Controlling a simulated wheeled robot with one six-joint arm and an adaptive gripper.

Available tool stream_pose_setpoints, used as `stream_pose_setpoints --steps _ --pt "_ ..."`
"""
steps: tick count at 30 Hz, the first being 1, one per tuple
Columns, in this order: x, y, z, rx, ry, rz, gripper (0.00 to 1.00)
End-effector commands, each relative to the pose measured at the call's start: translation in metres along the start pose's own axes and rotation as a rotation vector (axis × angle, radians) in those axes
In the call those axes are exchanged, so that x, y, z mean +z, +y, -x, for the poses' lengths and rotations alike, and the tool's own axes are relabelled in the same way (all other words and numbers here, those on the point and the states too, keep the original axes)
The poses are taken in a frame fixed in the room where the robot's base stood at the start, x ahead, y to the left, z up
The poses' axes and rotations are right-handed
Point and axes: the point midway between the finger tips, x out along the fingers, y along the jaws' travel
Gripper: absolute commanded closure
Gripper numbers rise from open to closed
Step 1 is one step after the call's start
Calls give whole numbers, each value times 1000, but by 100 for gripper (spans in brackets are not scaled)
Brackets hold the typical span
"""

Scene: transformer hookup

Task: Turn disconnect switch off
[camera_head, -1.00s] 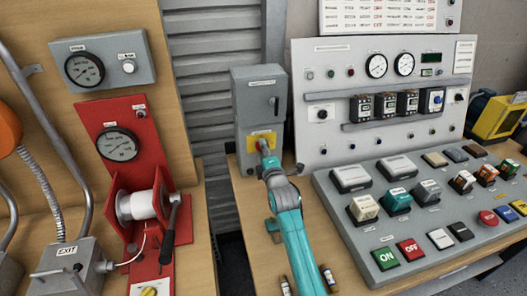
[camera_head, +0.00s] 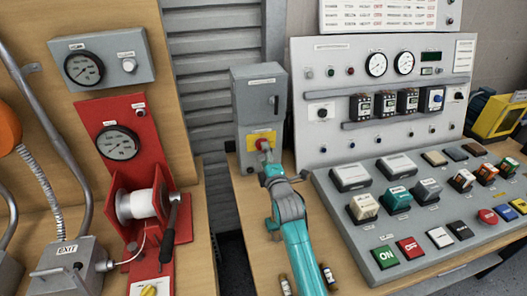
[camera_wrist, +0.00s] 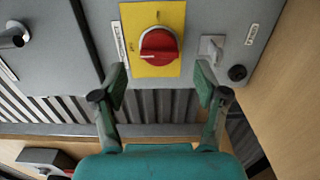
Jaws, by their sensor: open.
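The disconnect switch is a red rotary knob on a yellow plate on the front of a grey box (camera_head: 255,92). In the wrist view the red knob (camera_wrist: 159,47) sits on the yellow plate (camera_wrist: 145,14), ahead of and between my fingers. My gripper (camera_wrist: 162,85) is open, with one finger on each side and nothing between them. The knob lies just beyond the fingertips and appears clear of them. In the head view my gripper (camera_head: 266,158) is in front of the box's lower part and partly covers the knob and plate.
A small toggle switch (camera_wrist: 211,48) and a black button (camera_wrist: 237,73) sit right of the plate in the wrist view. A control console (camera_head: 400,250) stands to the right. A red winch stand (camera_head: 140,195) stands to the left, across a gap.

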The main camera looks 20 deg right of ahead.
Motion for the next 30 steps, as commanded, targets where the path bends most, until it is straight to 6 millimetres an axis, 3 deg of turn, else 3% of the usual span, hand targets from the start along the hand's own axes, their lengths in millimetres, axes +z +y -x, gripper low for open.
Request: stream_pose_setpoints --steps 6,12,18,30 --pt "0 -2 43 -1 1 0 27" --pt "0 -1 71 -1 1 0 27" --pt "0 -1 83 -1 1 0 27" --pt "0 0 83 0 1 0 27"
